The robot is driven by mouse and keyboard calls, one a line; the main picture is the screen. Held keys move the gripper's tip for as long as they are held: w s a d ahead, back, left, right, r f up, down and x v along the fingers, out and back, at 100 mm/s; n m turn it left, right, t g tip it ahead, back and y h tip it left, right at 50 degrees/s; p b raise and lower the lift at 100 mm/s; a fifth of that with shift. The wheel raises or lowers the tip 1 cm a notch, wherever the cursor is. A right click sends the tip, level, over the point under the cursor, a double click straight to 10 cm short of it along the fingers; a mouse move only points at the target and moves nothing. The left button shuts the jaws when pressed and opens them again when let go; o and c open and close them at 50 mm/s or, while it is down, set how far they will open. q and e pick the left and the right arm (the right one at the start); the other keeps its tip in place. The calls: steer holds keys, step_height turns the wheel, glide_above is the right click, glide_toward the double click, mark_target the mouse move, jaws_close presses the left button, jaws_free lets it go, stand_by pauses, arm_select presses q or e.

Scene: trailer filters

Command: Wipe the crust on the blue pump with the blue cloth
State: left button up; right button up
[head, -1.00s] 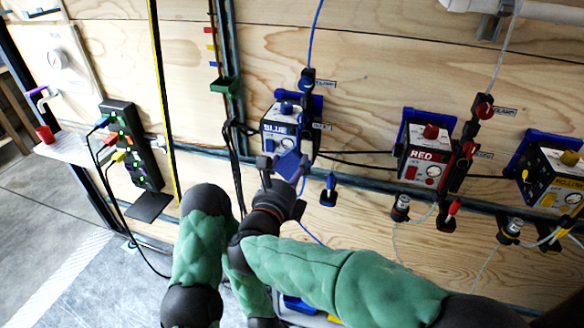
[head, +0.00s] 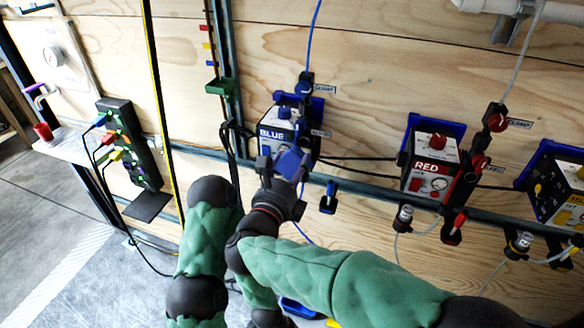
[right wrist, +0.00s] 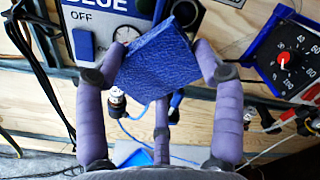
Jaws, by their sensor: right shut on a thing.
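The blue pump (head: 272,132) is a white-fronted box with a BLUE label in a blue holder on the plywood wall. Its front also shows at the top of the right wrist view (right wrist: 85,18), with an OFF switch and a gauge. My right gripper (head: 279,160) is shut on the blue cloth (head: 292,163), a folded square pad. In the right wrist view the cloth (right wrist: 158,62) sits between the fingers in front of the pump's lower front. I cannot tell whether it touches. I cannot make out the crust. My left arm is folded at the left; its gripper is not distinguishable.
The red pump (head: 430,170) and the yellow pump (head: 562,190) hang to the right. A rail (head: 375,188) and dark cables run below the pumps. A blue clamp (head: 329,196) hangs near my right gripper. A black power strip (head: 130,140) stands at the left.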

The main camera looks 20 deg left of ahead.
mark_target(310, 167)
steer(key=shift+w, duration=1)
stand_by(0.5)
steer(key=shift+d, duration=0.1)
steer(key=shift+s+d, duration=0.1)
steer(key=shift+d, duration=1.8)
steer(key=shift+a, duration=0.1)
